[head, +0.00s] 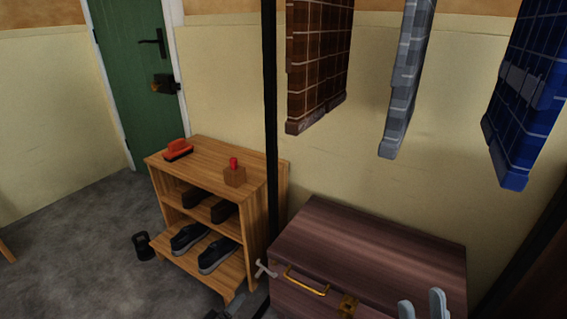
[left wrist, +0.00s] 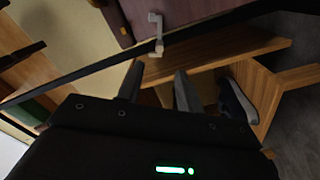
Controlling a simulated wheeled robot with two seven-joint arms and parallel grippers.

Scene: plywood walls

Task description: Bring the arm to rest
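My left gripper shows partly at the bottom edge of the head view (head: 232,309), low in front of the wooden shoe shelf. In the left wrist view its two grey fingers (left wrist: 158,88) are apart with nothing seen between them but the shelf behind. My right gripper (head: 422,306) shows at the bottom right of the head view, in front of the dark chest. Its two pale fingers are apart and look empty. Most of both arms is out of view.
The wooden shoe shelf (head: 258,190) holds shoes, a red brush (head: 178,149) and a block with a red top (head: 234,174). The chest (head: 370,245) stands beside it. A black pole (head: 270,120) and a grey handle-like piece (head: 265,268) are near.

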